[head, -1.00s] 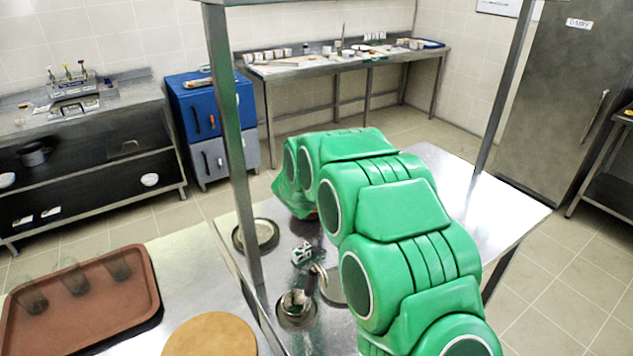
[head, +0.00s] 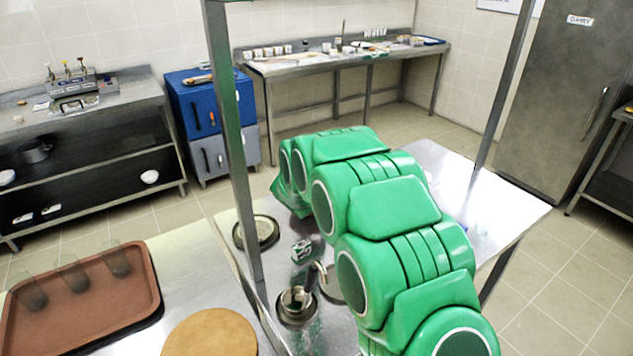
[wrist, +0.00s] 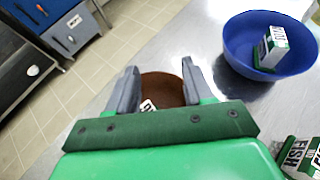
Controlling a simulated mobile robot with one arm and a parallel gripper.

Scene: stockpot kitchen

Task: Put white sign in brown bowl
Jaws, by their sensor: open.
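A brown bowl (wrist: 163,86) shows in the wrist view, between and beyond the two fingers of my gripper (wrist: 158,68). The fingers are apart, with nothing gripped between them. A small white sign with dark lettering (wrist: 147,106) shows against the bowl's inside, low between the fingers. It seems to lie in the bowl; its lower part is hidden by my gripper. In the head view my green arm hides the gripper and the brown bowl.
A blue bowl (wrist: 240,48) holding a white-and-green sign block (wrist: 272,46) stands right in the wrist view. A FISH sign block (wrist: 293,157) is at lower right. In the head view, a metal post (head: 232,140) and a brown tray (head: 85,300) stand left of my arm.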

